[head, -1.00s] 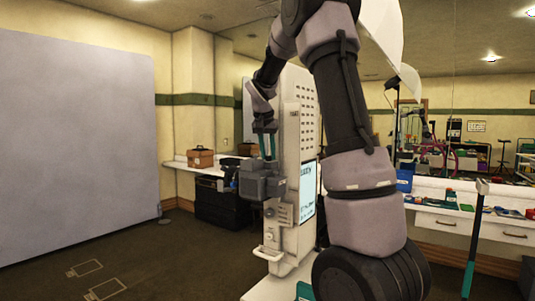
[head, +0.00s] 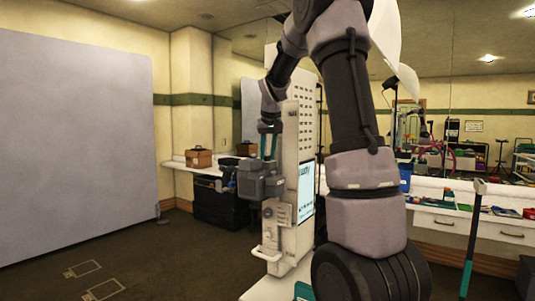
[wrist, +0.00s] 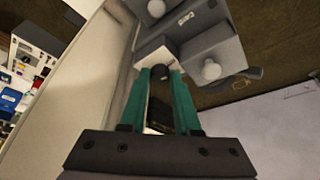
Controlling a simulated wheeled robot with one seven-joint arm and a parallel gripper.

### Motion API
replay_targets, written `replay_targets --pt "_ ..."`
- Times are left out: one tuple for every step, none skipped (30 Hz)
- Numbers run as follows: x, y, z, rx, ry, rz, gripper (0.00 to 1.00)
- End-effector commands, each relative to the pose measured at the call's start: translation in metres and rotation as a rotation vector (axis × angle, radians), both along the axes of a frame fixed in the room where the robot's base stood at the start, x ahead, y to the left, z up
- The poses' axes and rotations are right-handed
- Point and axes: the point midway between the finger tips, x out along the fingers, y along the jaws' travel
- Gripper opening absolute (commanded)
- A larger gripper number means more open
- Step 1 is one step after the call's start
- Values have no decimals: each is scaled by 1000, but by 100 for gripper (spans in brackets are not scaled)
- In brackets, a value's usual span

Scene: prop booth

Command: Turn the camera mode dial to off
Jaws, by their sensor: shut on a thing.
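The grey boxy camera (head: 262,180) projects from the front of a tall white booth unit (head: 292,150). In the wrist view, its grey body (wrist: 215,55) fills the upper middle. In the head view, my gripper (head: 268,156) points down onto the top of the camera. The dial's markings are hidden or too small to read, so its setting cannot be told.
The booth unit's white side panel (wrist: 85,85) runs close on the left. A counter with a brown case (head: 199,158) is behind. The floor at front left is open.

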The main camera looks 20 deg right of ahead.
Motion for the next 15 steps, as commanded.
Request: replay_targets --pt "0 0 0 0 0 1 0" --pt "0 0 0 0 0 1 0" --pt "0 0 0 0 0 1 0" --pt "0 0 0 0 0 1 0" --pt "0 0 0 0 0 1 0" --pt "0 0 0 0 0 1 0" --pt "0 0 0 0 0 1 0" --pt "0 0 0 0 0 1 0" --pt "0 0 0 0 0 1 46" --pt "0 0 0 0 0 1 57" --pt "0 0 0 0 0 1 61" --pt "0 0 0 0 0 1 61" --pt "0 0 0 0 0 1 61" --pt "0 0 0 0 0 1 61" --pt "0 1 0 0 0 1 61"
